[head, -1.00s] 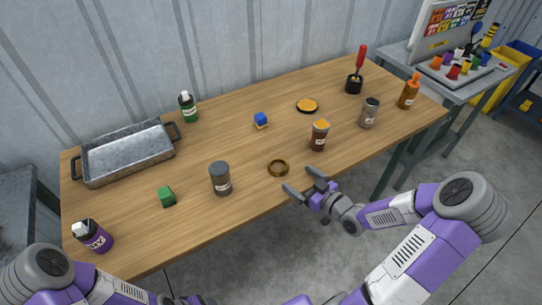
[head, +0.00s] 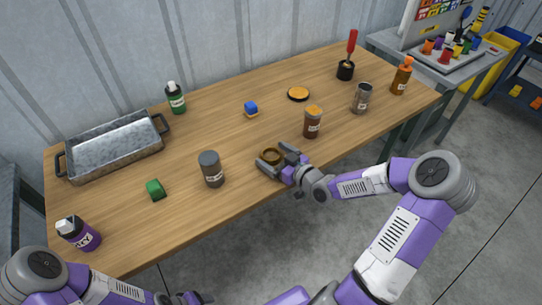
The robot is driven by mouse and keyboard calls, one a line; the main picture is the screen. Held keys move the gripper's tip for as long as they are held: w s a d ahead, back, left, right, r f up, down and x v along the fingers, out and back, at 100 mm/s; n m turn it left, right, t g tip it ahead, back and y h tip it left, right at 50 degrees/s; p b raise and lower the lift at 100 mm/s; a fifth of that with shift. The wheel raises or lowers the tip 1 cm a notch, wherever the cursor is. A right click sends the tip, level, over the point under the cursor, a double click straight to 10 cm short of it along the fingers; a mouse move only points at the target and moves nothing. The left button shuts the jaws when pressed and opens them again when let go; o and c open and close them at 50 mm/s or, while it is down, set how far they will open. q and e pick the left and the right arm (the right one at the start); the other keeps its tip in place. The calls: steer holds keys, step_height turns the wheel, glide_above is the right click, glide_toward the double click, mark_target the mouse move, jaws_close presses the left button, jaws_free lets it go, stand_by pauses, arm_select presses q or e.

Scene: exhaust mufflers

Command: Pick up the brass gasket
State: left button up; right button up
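The brass gasket (head: 271,156) is a small brass-coloured ring lying near the front edge of the wooden table (head: 215,215). My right gripper (head: 274,157) has its two fingers apart, one on each side of the ring. I cannot tell whether the fingers touch it. My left gripper (head: 190,299) is at the bottom edge of the picture, below the table's front edge, and its fingers are too small and cut off to read.
A grey-lidded jar (head: 211,169) stands left of the ring and an orange-topped brown jar (head: 312,122) right of it.

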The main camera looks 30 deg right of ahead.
steer(key=c, duration=1)
steer(key=shift+o, duration=0.2)
steer(key=shift+r, duration=0.1)
